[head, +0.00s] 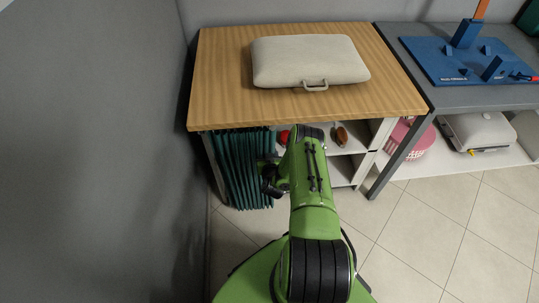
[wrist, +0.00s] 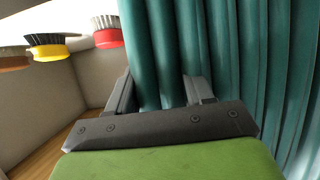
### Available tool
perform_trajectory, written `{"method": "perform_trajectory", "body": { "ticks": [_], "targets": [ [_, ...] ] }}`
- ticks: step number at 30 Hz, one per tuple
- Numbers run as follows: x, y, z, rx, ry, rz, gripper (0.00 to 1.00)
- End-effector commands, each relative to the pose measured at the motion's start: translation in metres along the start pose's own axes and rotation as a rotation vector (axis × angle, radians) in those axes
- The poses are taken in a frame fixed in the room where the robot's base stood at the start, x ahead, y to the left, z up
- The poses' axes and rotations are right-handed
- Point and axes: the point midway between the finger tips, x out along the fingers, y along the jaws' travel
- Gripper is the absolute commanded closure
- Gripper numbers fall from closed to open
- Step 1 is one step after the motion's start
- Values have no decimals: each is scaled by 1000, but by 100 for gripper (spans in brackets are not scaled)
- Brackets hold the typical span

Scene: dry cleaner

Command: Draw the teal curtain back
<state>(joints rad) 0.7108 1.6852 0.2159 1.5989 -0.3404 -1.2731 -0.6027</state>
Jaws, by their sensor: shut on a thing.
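The teal curtain (head: 238,168) hangs in folds under the left part of the wooden tabletop (head: 215,80). It covers the left side of the shelf opening, and the right side is open. My gripper (head: 270,178) is at the curtain's right edge, partly hidden by my green arm. In the wrist view, the curtain (wrist: 240,60) fills the right and middle. Its edge folds pass between the two grey fingers of my gripper (wrist: 160,92), which is shut on them. The fingertips are partly hidden by the cloth.
Brushes with red (wrist: 108,39) and yellow (wrist: 47,52) parts show beside the curtain edge. A beige padded board (head: 308,60) lies on the tabletop. A grey wall stands close on the left. A pink basket (head: 411,142) sits right of the shelves. Tiled floor is clear at right.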

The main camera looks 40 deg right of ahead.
Motion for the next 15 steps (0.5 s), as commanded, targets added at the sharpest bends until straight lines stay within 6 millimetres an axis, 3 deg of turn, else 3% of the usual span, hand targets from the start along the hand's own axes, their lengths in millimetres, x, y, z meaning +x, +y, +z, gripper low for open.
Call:
{"method": "perform_trajectory", "body": {
  "ticks": [6,7,11,15],
  "targets": [
    [-1,-1,2,0,-6,-3,100],
    [-1,-1,2,0,-6,-2,46],
    [-1,0,2,0,-5,-2,28],
    [0,0,1,0,-3,-1,28]
  ]
}}
